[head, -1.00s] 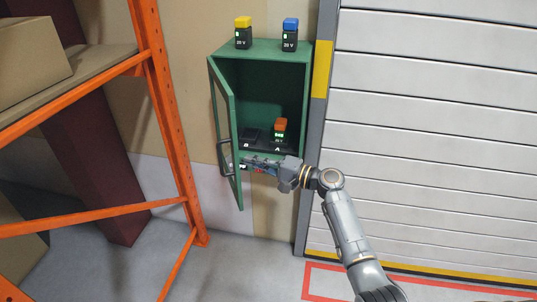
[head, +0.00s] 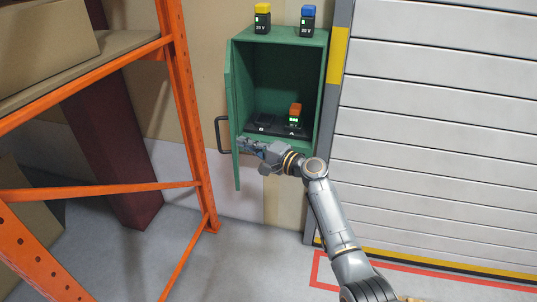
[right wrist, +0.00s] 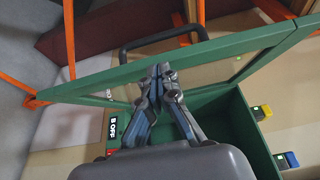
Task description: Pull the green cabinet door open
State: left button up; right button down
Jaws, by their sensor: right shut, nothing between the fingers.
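The green cabinet (head: 279,40) is on the wall, its front open. Its green-framed door (head: 237,170) is swung out to the left and shows nearly edge-on in the head view. The black door handle (head: 221,136) is on the outer face. My right gripper (head: 243,143) is shut and empty, at the inner side of the door, low down. In the right wrist view, the shut fingertips (right wrist: 161,74) are close to the door frame (right wrist: 225,50), with the handle (right wrist: 160,38) beyond it. I cannot tell whether they touch the door. My left gripper is not in view.
A yellow-topped battery (head: 262,18) and a blue-topped one (head: 307,20) stand on the cabinet. An orange-topped battery (head: 295,114) stands inside at slot A; slot B looks empty. An orange rack (head: 190,120) stands close left of the door. A shutter (head: 430,130) is right.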

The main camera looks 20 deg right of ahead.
aim_at(235, 145)
jog(key=a, duration=0.3)
jog(key=shift+s+r, duration=0.1)
pick_arm(q)
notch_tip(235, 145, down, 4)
jog(key=b, duration=0.3)
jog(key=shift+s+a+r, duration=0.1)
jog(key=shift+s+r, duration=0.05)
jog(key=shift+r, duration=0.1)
pick_arm(e)
jog(key=w+a, duration=0.3)
jog(key=a, duration=0.5)
jog(key=shift+w+f, duration=0.25)
jog(key=shift+w, duration=0.1)
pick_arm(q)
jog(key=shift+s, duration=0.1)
pick_arm(e)
jog(key=shift+s+d, duration=0.1)
